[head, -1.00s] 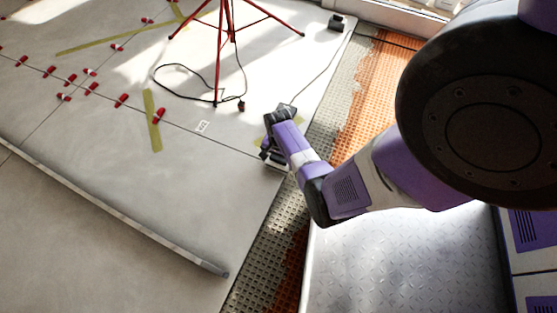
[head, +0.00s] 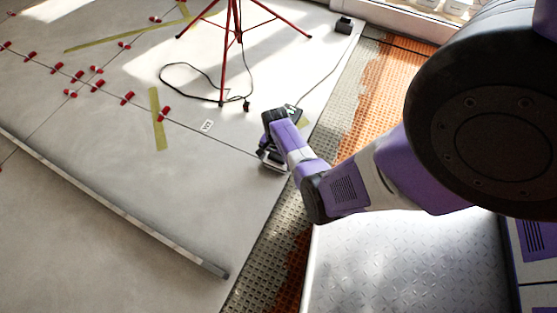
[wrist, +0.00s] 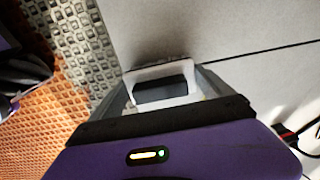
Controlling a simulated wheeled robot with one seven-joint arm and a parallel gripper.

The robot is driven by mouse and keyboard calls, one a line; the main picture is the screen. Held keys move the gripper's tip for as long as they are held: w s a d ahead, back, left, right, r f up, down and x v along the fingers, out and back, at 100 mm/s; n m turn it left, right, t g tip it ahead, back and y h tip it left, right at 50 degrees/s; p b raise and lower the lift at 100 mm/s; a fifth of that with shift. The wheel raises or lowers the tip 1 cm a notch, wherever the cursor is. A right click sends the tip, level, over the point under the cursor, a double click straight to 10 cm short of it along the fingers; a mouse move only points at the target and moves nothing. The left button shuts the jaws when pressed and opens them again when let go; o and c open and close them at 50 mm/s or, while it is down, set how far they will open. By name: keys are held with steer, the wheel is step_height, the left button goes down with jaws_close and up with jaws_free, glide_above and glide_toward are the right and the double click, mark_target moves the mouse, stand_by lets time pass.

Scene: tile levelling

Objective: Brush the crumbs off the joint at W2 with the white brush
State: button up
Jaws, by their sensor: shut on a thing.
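My gripper (head: 270,161) is low over the right edge of the large grey tiles, by the end of a thin dark joint (head: 235,149). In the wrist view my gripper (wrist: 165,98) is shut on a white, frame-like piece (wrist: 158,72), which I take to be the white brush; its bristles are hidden. The joint (wrist: 265,55) runs right from just beyond it. A dark patch lies at the brush's far edge; I cannot tell whether it touches the tile. Crumbs cannot be made out. A small white label (head: 207,126) lies beside the joint, its text too small to read surely.
A red tripod (head: 238,45) with a black cable stands behind. Red clips (head: 128,98) line the joints at left, near yellow-green tape strips (head: 158,118). A long metal straightedge (head: 120,208) lies in front. Orange matting (head: 385,80) and grey mortar border the tiles.

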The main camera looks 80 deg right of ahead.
mark_target(266, 156)
steer(key=shift+w+d+b, duration=0.25)
steer(key=shift+w+b, duration=0.05)
steer(key=shift+w, duration=0.8)
steer(key=shift+w+d+b, duration=0.25)
steer(key=shift+w+b, duration=0.05)
steer(key=shift+w, duration=0.8)
step_height(266, 156, up, 8)
steer(key=p, duration=0.8)
steer(key=shift+r, duration=0.1)
